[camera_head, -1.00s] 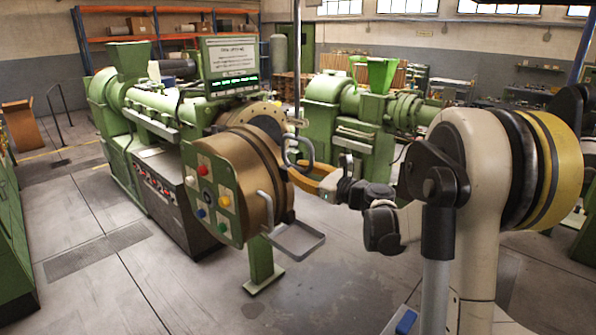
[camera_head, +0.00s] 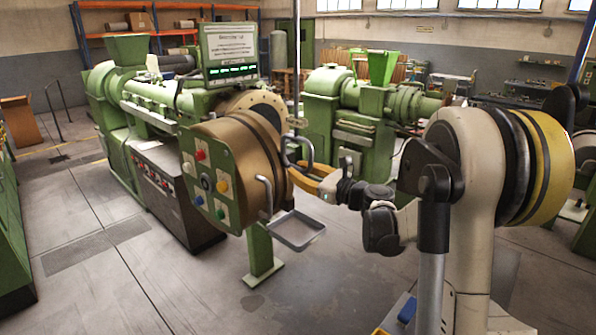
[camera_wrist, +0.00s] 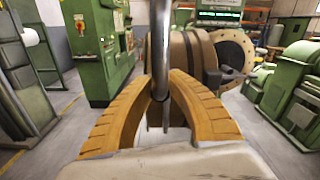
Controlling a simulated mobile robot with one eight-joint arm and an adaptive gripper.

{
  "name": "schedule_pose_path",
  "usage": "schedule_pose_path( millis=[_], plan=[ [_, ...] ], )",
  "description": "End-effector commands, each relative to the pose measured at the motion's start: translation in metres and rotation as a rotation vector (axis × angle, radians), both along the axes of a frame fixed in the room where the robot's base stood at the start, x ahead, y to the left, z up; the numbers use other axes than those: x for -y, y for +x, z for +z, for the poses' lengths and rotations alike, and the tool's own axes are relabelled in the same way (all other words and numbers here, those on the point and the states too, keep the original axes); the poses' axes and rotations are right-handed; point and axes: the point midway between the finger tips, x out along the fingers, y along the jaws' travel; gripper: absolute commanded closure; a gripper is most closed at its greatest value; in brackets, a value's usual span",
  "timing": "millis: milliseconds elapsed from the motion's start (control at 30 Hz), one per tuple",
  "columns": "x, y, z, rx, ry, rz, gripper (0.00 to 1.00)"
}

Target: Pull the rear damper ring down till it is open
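The damper ring (camera_head: 311,152) is a dark grey metal loop at the lower end of a thin vertical rod (camera_head: 297,60) in the head view. In the wrist view the ring (camera_wrist: 159,88) shows nearly edge-on between my fingers, under the upright rod (camera_wrist: 161,30). My gripper (camera_head: 292,170) has orange-yellow curved fingers that reach the ring from the right. In the wrist view my gripper (camera_wrist: 160,76) has its fingertips close against both sides of the ring, and it looks shut on it. The damper at the rod's top is out of view.
A green extruder (camera_head: 150,105) with a bronze round head (camera_head: 243,150) and button panel stands just left of my gripper. A small metal tray (camera_head: 292,230) juts out below. A second green extruder (camera_head: 355,110) stands behind. The floor in front is clear.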

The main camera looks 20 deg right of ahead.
Motion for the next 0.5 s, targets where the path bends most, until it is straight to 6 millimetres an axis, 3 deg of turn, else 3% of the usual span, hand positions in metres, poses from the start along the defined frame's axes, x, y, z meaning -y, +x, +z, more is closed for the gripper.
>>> schedule_pose_path(
  millis=[33, 100, 367, 500],
  plan=[
    [-0.001, -0.0008, -0.0031, -0.003, -0.007, 0.002, 0.72],
    [-0.001, -0.0007, -0.0028, -0.004, -0.006, 0.002, 0.58],
    [-0.0004, -0.0008, -0.0018, -0.002, -0.004, 0.001, 0.58],
    [0.0045, -0.0101, -0.0014, -0.002, -0.003, -0.002, 0.58]
  ],
)
